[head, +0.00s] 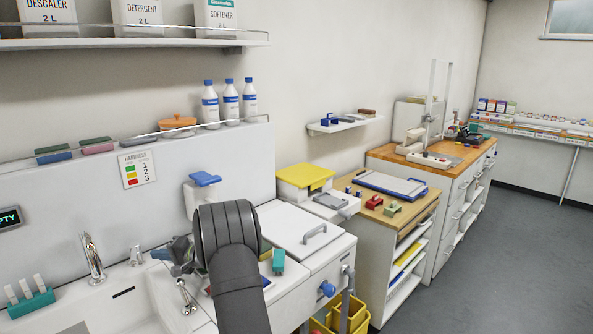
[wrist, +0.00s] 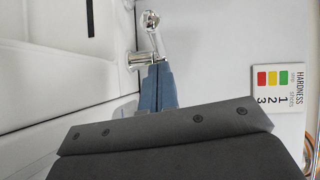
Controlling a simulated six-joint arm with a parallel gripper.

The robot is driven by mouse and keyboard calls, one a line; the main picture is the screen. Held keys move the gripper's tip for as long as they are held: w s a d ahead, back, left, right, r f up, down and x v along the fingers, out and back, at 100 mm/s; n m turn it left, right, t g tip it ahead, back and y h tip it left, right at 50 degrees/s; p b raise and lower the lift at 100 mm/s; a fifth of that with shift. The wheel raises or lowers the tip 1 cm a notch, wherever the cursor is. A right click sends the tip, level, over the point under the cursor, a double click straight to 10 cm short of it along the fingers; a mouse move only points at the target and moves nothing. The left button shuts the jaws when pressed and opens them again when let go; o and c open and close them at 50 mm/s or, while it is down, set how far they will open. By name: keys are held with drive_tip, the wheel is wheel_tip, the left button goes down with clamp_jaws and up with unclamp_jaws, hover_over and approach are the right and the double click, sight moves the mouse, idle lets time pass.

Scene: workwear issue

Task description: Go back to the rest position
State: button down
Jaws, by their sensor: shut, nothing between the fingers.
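My gripper (wrist: 157,72) shows in the wrist view as two blue-grey fingers, pressed together with nothing between them. Their tips are close to a chrome fitting (wrist: 149,30); I cannot tell whether they touch it. In the head view my gripper (head: 164,256) is partly hidden behind my dark arm link, above the right side of the sink. No object is held.
The white sink (head: 120,300) has a tall chrome tap (head: 92,258) at left and a teal holder (head: 31,304) with white vials. A hardness chart (head: 137,170) is on the splashback. A lidded white unit (head: 305,232) stands right of my arm. Open floor (head: 470,265) lies at right.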

drive_tip(key=shift+s+a+f, duration=0.1)
drive_tip(key=shift+s+a, duration=0.1)
drive_tip(key=shift+a, duration=0.45)
drive_tip(key=shift+s+a+f, duration=0.1)
drive_tip(key=shift+s+a, duration=0.1)
drive_tip(key=shift+a, duration=0.4)
drive_tip(key=shift+s+a+f, duration=0.1)
drive_tip(key=shift+s+a, duration=0.1)
drive_tip(key=shift+a, duration=0.45)
